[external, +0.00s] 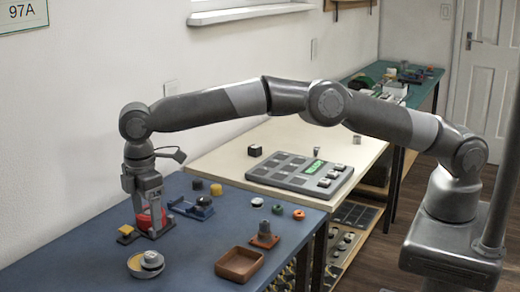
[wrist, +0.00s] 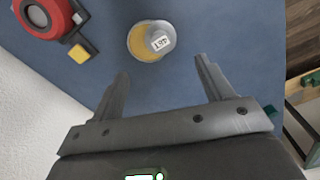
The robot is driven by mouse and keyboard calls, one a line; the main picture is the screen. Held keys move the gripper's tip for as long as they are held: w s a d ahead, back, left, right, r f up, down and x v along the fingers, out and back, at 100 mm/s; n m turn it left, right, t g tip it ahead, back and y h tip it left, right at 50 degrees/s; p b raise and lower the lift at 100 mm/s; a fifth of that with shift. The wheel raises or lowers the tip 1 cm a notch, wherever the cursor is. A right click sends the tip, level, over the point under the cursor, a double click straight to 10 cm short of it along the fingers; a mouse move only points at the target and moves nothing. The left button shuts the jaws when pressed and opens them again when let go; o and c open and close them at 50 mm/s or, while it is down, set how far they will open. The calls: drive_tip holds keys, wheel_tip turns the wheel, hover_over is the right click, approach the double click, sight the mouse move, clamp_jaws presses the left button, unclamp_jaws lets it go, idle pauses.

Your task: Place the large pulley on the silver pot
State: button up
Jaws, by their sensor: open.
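A round pot (external: 135,264) with a silver rim and a yellowish inside stands near the front edge of the blue table. It also shows in the wrist view (wrist: 140,46). A small pale grey wheel (external: 152,260), which looks like the large pulley, rests on it toward one side. In the wrist view the wheel shows a printed label on top (wrist: 159,41). My gripper (external: 150,236) is open and empty, pointing down behind the pot. In the wrist view the pot and wheel are just beyond my two spread fingertips (wrist: 162,66), apart from them.
A red round device (wrist: 45,14) with a yellow block (wrist: 83,52) is near my gripper, partly behind it in the external view. A brown tray (external: 240,264), a part on an orange-brown base (external: 264,240) and a blue fixture (external: 190,208) stand to the right. The blue table (external: 190,240) between is clear.

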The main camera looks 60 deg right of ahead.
drive_tip(key=d+r+m+t, duration=0.1)
drive_tip(key=d+r+m, duration=0.2)
drive_tip(key=d+r, duration=1.15)
drive_tip(key=s+d+r+m+t, duration=0.1)
drive_tip(key=s+d+r+m, duration=0.1)
drive_tip(key=s+d+r, duration=0.5)
drive_tip(key=d+r+m+t, duration=0.1)
drive_tip(key=d+r, duration=0.3)
drive_tip(key=d, duration=0.6)
drive_tip(key=s+d+r+m+t, duration=0.15)
drive_tip(key=s+d+m, duration=0.25)
drive_tip(key=s+d, duration=0.85)
drive_tip(key=s+d+f+m, duration=0.2)
drive_tip(key=s+d+f, duration=0.2)
drive_tip(key=s, duration=0.3)
drive_tip(key=s+d+f+m+t, duration=0.1)
drive_tip(key=s+d+f+m, duration=0.1)
drive_tip(key=s+d, duration=0.3)
drive_tip(key=s+f, duration=0.1)
drive_tip(key=s, duration=0.2)
drive_tip(key=shift+s+d+f, duration=0.2)
drive_tip(key=shift+d+f, duration=0.15)
drive_tip(key=shift+d, duration=0.05)
